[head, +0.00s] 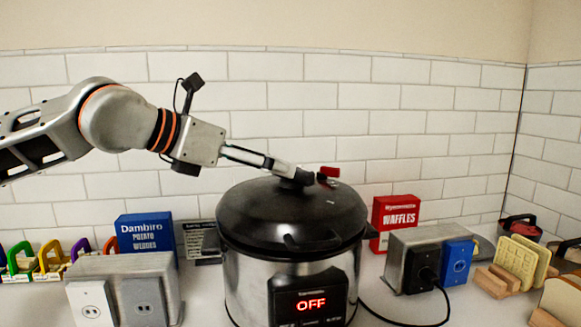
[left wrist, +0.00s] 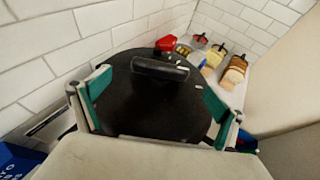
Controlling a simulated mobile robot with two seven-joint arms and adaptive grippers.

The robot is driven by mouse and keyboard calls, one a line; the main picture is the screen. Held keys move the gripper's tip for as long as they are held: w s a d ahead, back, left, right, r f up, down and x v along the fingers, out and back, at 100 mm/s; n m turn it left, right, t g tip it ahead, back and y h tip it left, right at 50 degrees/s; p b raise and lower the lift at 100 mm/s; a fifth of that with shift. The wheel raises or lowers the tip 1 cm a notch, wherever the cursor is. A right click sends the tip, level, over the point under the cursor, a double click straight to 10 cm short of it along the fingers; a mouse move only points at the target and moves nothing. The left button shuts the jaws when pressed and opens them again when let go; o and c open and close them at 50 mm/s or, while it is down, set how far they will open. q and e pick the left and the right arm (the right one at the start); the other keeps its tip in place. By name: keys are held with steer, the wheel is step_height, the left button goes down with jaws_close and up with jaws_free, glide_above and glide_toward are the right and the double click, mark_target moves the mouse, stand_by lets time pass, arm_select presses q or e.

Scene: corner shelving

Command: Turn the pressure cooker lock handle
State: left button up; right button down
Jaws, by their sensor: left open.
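The pressure cooker (head: 290,270) stands upright on the counter, with a steel body, a domed black lid (head: 262,208) and a red "OFF" display. The black handle bar (left wrist: 160,69) lies across the top of the lid in the left wrist view. A small red part (head: 329,171) shows at the lid's top in the head view. My left gripper (head: 287,168) reaches in from the left, just at the lid's top. In the left wrist view its teal-padded fingers (left wrist: 157,92) are wide apart and empty, with the handle beyond them. I cannot tell whether they touch the lid. My right gripper is out of view.
A metal outlet box (head: 130,285) and a blue box (head: 146,233) stand left of the cooker. A red waffles box (head: 394,220), another outlet box (head: 420,258) with a plugged cable, and waffles (head: 522,260) in holders are on the right. A tiled wall is behind.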

arm_select(q)
steer(key=shift+x, duration=3.65)
steer(key=shift+d, duration=0.1)
steer(key=c, duration=1.1)
